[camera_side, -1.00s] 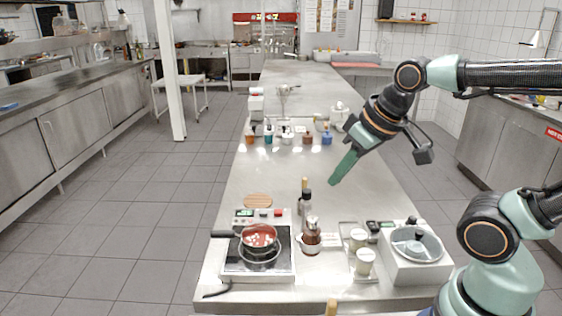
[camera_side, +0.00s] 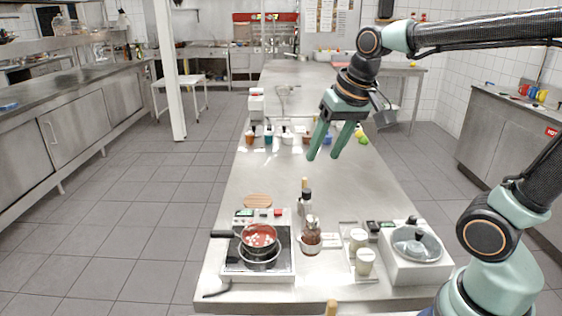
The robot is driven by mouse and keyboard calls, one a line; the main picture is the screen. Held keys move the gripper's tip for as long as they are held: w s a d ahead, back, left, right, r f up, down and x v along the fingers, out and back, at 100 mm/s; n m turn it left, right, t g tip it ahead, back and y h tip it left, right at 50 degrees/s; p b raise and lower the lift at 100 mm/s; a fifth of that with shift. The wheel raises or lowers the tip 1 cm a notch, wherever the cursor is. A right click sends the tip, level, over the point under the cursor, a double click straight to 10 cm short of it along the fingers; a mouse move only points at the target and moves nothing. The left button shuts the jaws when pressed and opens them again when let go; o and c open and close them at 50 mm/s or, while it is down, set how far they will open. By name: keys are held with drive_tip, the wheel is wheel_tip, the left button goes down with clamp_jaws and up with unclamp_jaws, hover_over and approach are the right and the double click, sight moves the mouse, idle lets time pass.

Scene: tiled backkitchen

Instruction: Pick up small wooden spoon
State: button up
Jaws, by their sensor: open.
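My gripper (camera_side: 323,156) is open and empty, its two green fingers pointing down above the middle of the steel counter (camera_side: 262,182). I cannot clearly make out a small wooden spoon. A thin wooden tip (camera_side: 304,183) stands upright behind a dark-capped bottle (camera_side: 306,202), below and in front of my gripper. Another wooden end (camera_side: 332,307) shows at the bottom edge of the picture, mostly cut off. I cannot tell whether either belongs to the spoon.
Small containers (camera_side: 287,137) line the back.

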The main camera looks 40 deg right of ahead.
drive_tip(key=w+d+f+m+g, duration=0.1)
drive_tip(key=w+d+m+g, duration=0.1)
drive_tip(key=w+d+m, duration=0.55)
drive_tip(key=m+g, duration=0.2)
drive_tip(key=m, duration=0.6)
approach(305, 178)
drive_tip(key=f, duration=0.6)
drive_tip(key=shift+w+d+f, duration=0.15)
drive_tip(key=shift+w+f, duration=0.05)
drive_tip(key=shift+w, duration=0.05)
drive_tip(key=shift+s+f, duration=0.2)
drive_tip(key=shift+f, duration=2.5)
clamp_jaws()
